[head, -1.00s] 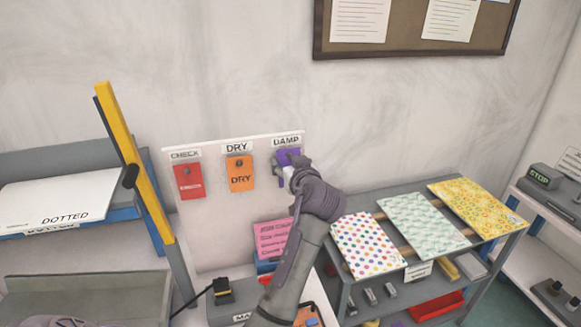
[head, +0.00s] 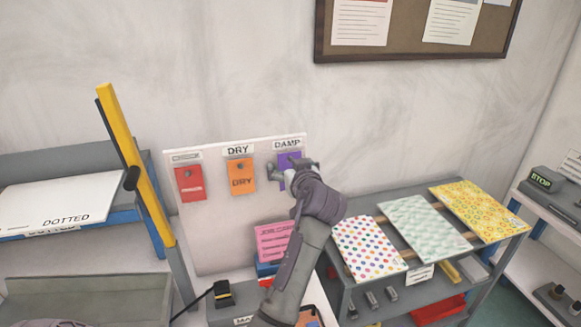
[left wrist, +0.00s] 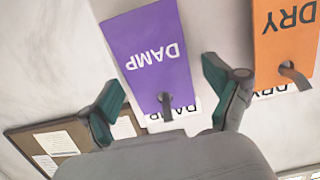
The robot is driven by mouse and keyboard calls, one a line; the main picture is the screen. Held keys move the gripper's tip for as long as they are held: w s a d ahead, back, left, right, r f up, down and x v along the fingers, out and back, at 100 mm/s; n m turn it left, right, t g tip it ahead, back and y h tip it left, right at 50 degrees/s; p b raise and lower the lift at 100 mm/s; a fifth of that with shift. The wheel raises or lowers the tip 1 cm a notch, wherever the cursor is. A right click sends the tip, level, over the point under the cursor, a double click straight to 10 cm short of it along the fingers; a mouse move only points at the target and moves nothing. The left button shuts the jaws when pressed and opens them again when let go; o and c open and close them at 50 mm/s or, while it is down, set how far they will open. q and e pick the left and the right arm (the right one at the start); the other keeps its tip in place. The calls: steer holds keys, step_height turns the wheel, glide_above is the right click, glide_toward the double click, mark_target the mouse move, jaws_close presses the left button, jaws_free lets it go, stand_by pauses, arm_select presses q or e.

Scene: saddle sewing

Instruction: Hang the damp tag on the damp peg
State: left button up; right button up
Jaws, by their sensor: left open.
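The purple damp tag (head: 288,158) hangs on the white board under the DAMP label (head: 287,143). In the left wrist view the damp tag (left wrist: 155,60) shows its word upside down, and the damp peg (left wrist: 166,105) pokes out through the tag near its hole end. My left gripper (head: 292,169) is open just in front of the tag. In the left wrist view the fingers of the left gripper (left wrist: 160,80) stand apart on either side of the tag, with nothing visibly gripped. My right gripper is not in view.
An orange DRY tag (head: 241,177) and a red tag (head: 190,184) hang on the white board (head: 215,220) to the left. A yellow upright bar (head: 135,165) stands left of the board. A rack with patterned sheets (head: 367,246) stands to the right.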

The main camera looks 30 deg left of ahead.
arm_select(q)
step_height(320, 180, up, 10)
steer(key=shift+r, duration=0.1)
stand_by(0.5)
